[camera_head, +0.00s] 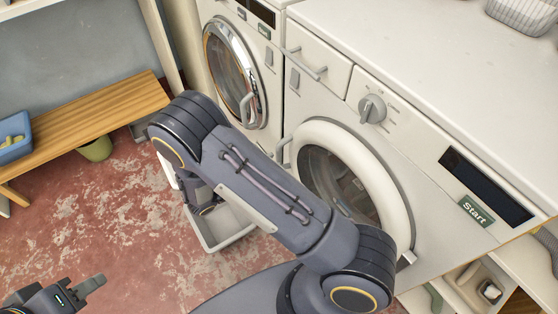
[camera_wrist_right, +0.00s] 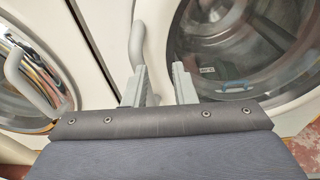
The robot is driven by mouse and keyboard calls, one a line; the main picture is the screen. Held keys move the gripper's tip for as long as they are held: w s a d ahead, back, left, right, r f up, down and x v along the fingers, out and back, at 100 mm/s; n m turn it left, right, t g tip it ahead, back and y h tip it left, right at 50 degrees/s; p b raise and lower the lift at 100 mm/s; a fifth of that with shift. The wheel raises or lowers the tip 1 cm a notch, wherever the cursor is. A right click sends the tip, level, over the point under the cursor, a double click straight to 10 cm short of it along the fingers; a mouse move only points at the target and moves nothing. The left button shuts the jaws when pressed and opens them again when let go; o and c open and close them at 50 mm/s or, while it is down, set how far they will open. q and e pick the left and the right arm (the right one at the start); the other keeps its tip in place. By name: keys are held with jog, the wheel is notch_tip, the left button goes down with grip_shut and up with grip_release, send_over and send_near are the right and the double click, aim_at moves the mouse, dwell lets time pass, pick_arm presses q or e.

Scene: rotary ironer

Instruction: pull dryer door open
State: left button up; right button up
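Two white front-loading machines stand side by side. The right one has a white-ringed round door (camera_head: 385,185), a knob and a Start button; its door is shut. Its grey handle (camera_head: 282,150) is on the door's left side and also shows in the right wrist view (camera_wrist_right: 137,42). The left machine has a chrome-ringed door (camera_head: 222,38) with its own handle. My right gripper (camera_wrist_right: 160,85) is open and empty before the white-ringed door; the handle lies beyond its left finger, not clearly between the fingers. In the head view my arm hides most of it. My left gripper (camera_head: 88,287) is at bottom left.
A grey bin (camera_head: 222,232) stands on the worn red floor below my right arm. A wooden bench (camera_head: 95,108) with a blue basket (camera_head: 14,140) is at the left. Open shelves are at lower right.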

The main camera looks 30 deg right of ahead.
aim_at(277, 155)
jog(key=w+d+f+n+t, duration=0.1)
jog(key=d, duration=0.1)
jog(key=w+d+f+t, duration=0.1)
jog(key=w+d+f+n+t+h+b, duration=0.1)
jog(key=d, duration=0.1)
jog(key=shift+w+d+n, duration=0.3)
jog(key=shift+w+d, duration=0.05)
jog(key=shift+c, duration=0.4)
grip_shut()
